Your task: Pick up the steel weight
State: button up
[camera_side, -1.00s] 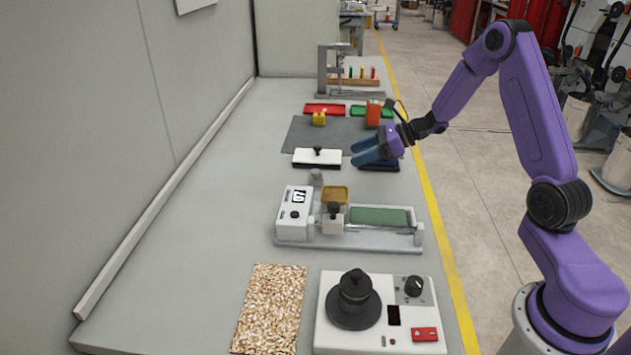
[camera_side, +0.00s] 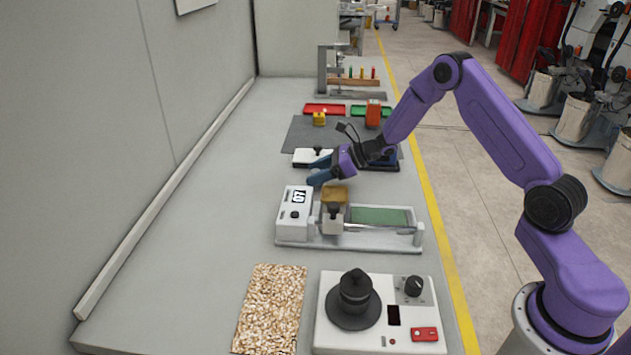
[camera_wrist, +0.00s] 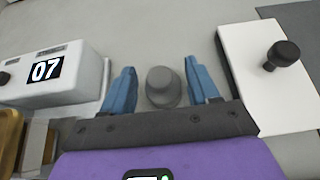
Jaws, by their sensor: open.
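The steel weight (camera_wrist: 162,86) is a small grey cylinder with a knob on top. In the wrist view it stands upright on the bench between the two blue fingers of my gripper (camera_wrist: 159,72), with a gap to each finger. My gripper is open and not holding it. In the side view my gripper (camera_side: 319,177) is low over the bench behind the roller coater, and its fingers hide most or all of the weight.
The roller coater (camera_side: 294,231) with its "07" display is close in front. A white block with a black knob (camera_side: 308,158) lies just behind my gripper. A hotplate-like device (camera_side: 333,341) and a speckled mat (camera_side: 270,308) are nearer. The bench to the left is clear.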

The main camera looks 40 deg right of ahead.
jog(key=shift+w+a+f, duration=0.2)
jog(key=shift+a, duration=0.05)
jog(key=shift+c, duration=0.2)
grip_shut()
